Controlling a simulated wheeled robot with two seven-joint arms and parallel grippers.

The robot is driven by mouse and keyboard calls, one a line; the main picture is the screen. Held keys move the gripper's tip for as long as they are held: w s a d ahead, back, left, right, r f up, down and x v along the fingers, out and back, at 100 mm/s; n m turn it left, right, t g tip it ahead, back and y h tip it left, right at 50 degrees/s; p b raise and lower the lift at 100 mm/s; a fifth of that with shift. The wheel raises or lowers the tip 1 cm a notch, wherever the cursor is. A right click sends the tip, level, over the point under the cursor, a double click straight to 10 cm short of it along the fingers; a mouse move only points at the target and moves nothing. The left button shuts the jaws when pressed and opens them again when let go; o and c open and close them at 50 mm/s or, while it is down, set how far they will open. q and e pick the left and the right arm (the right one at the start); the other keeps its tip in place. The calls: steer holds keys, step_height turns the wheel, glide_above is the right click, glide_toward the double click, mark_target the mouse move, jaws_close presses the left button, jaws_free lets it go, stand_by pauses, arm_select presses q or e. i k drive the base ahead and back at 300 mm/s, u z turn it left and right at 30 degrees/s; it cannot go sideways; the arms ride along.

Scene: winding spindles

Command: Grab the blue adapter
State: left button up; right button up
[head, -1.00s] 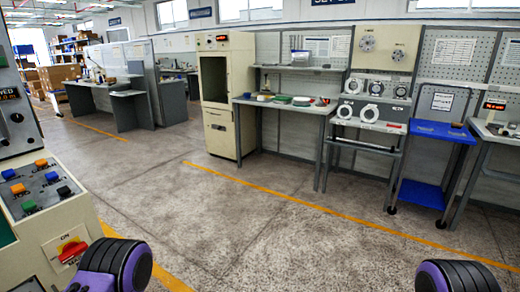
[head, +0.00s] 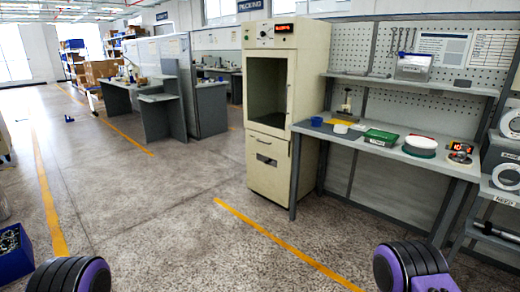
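A small blue round object (head: 316,121), which may be the blue adapter, sits at the left end of the grey workbench (head: 350,141), right of the cream cabinet. It is too small to make out its shape in detail. Parts of my two arms show at the bottom left and bottom right edges, black and purple. Neither gripper is in view, and nothing of mine is near the blue object.
A blue bin (head: 14,253) is at lower left. Open floor lies ahead.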

mark_target(316, 121)
steer(key=z, duration=0.5)
steer(key=i, duration=2.65)
steer(key=z, duration=0.7)
